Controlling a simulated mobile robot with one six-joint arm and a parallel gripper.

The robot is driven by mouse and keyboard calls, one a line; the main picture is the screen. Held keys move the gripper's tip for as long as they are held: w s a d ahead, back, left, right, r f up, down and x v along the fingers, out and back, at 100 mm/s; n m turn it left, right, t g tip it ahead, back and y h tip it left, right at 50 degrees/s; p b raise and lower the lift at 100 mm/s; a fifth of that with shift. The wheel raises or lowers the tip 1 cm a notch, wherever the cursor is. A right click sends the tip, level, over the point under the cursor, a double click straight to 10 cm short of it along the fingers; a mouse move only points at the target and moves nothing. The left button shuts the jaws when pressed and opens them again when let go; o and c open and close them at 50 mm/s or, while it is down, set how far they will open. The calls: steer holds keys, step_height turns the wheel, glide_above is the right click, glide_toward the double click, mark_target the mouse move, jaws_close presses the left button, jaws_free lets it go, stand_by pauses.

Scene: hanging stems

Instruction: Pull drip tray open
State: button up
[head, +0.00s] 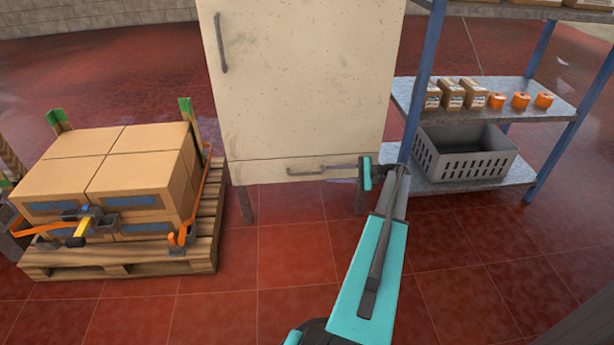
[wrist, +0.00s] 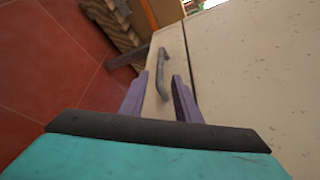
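The drip tray (head: 262,172) is the low cream front panel under the big cabinet door, and it looks flush with the cabinet. Its grey bar handle (head: 304,171) runs sideways across the panel. In the wrist view the tray front (wrist: 172,42) is the narrow strip beside the door, with the handle (wrist: 162,66) on it. My gripper (wrist: 161,76) is open, its two purple fingers apart, with the near end of the handle showing between them. Whether the fingers reach around the bar is unclear. In the head view my gripper (head: 330,168) is small at the tray's right end.
The cream cabinet (head: 305,85) has a tall door with its own handle (head: 220,43). A pallet (head: 130,258) of strapped cartons stands left. A blue-post shelf (head: 490,95) with small boxes and a grey crate (head: 467,165) stands right. Red floor (head: 285,260) before the cabinet is clear.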

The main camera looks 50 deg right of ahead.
mark_target(311, 174)
steer(key=b+x, duration=0.3)
steer(key=x, duration=0.8)
steer(key=shift+w, duration=0.2)
steer(key=shift+c, duration=0.2)
steer(key=shift+a, duration=0.1)
jaws_close()
